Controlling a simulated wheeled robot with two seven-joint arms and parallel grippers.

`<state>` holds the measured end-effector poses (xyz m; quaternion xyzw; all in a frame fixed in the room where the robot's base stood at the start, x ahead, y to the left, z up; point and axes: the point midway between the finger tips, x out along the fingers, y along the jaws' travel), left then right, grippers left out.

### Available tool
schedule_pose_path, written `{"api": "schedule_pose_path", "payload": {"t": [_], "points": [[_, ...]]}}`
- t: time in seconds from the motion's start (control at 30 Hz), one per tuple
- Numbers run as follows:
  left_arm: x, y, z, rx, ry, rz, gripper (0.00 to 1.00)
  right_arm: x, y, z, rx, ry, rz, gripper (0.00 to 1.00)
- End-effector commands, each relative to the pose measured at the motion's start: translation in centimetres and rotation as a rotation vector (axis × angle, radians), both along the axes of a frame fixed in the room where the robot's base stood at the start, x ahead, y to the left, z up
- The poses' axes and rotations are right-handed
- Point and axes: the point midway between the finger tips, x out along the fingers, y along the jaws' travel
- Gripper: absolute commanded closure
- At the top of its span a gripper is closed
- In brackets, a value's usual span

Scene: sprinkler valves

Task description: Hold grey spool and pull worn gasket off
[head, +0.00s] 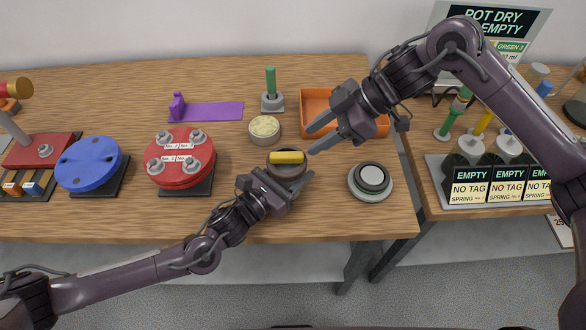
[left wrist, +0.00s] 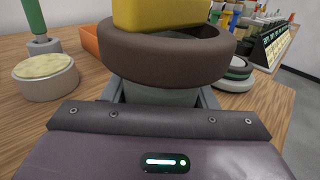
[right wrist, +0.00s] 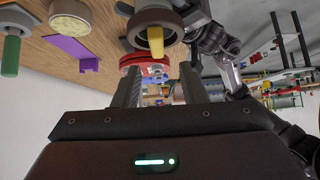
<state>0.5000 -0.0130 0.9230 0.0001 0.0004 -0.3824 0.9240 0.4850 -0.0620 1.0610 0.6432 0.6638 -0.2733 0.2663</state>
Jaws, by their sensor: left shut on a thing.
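The grey spool (left wrist: 165,97) stands on the table, mostly hidden under a thick dark brown gasket (left wrist: 165,55). The gasket (head: 288,170) sits around the spool, and a yellow block (head: 287,157) stands up through its middle. My left gripper (head: 284,184) is shut on the spool just below the gasket, coming from the front. My right gripper (head: 310,140) is open and empty, above and to the right of the gasket. In the right wrist view the gasket (right wrist: 150,33) and yellow block (right wrist: 157,48) show beyond its parted fingers.
A round tin (head: 264,128) stands behind the spool. A grey-and-black round part (head: 371,180) lies to its right. An orange tray (head: 316,98) is behind my right gripper. A red valve disc (head: 180,170) stands left. Bare table lies in front.

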Motion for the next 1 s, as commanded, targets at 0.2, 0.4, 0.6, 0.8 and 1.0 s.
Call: {"api": "schedule_pose_path", "payload": {"t": [0.2,0.4,0.6,0.8,1.0], "points": [[0.0,0.0,0.0,0.001,0.001,0.000,0.75,0.1,2.1,0.7,-0.154,-0.016,0.000,0.62],[0.0,0.0,0.0,0.001,0.001,0.000,0.75,0.2,2.6,0.6,-0.231,-0.022,-0.018,0.62],[0.0,0.0,0.0,0.001,0.001,0.000,0.75,0.1,3.3,-0.7,-0.240,-0.020,-0.020,0.62],[0.0,0.0,0.0,0.001,0.001,0.000,0.75,0.1,4.7,-2.9,-0.239,-0.020,-0.020,0.62],[0.0,0.0,0.0,0.001,0.001,0.000,0.75,0.1,5.8,-4.6,-0.237,-0.020,-0.020,0.62]]}}
